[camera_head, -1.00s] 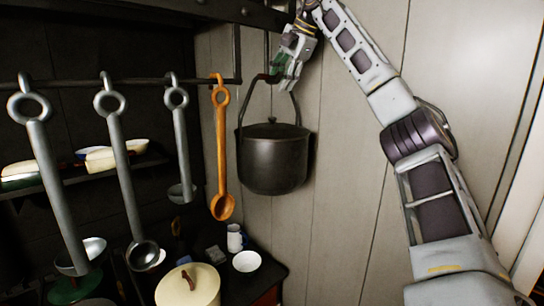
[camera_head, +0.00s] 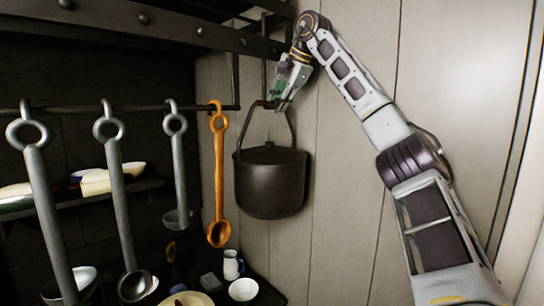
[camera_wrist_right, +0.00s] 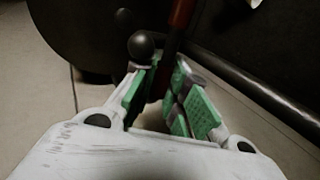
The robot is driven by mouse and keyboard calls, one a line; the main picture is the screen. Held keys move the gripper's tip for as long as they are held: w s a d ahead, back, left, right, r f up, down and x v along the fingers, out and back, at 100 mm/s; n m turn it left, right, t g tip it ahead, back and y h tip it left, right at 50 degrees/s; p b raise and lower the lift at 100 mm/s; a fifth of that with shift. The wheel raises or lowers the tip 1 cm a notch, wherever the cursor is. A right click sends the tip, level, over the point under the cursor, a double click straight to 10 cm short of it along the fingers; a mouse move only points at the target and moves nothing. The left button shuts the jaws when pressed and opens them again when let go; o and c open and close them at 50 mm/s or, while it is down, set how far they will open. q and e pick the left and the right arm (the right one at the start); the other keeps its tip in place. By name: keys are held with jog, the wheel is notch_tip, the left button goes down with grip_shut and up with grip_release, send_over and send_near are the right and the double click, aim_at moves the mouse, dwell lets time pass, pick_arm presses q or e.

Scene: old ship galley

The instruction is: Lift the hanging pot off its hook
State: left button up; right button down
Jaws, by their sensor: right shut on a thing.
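The dark lidded pot (camera_head: 270,185) hangs upright against the pale plank wall by its arched handle (camera_head: 289,127). A dark hook rod (camera_head: 264,60) comes down from the overhead rack to the top of the handle. My right gripper (camera_head: 276,102) is at the top of the handle, beside the hook, and is shut on the handle. In the right wrist view its green-padded fingers (camera_wrist_right: 165,100) surround a dark part, with a round dark knob (camera_wrist_right: 141,46) just beyond. The exact contact is hidden, and I cannot tell whether the handle still touches the hook. My left gripper is not in view.
An orange ladle (camera_head: 219,170) hangs close left of the pot, with several grey ladles further left on a rail (camera_head: 75,109). A dark rack beam (camera_head: 170,30) runs overhead. A white bowl (camera_head: 243,290) and mug (camera_head: 232,265) stand below. The wall to the right is clear.

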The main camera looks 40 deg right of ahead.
jog(key=shift+s+r, duration=0.1)
jog(key=shift+r, duration=0.05)
jog(key=s+r, duration=0.4)
jog(key=s, duration=0.2)
jog(key=s+d+r, duration=0.1)
jog(key=s+r, duration=0.2)
jog(key=s, duration=0.4)
jog(key=shift+s+r, duration=0.3)
jog(key=shift+r, duration=0.05)
dwell(0.8)
jog(key=shift+s+d, duration=0.1)
jog(key=shift+d, duration=0.05)
dwell(0.7)
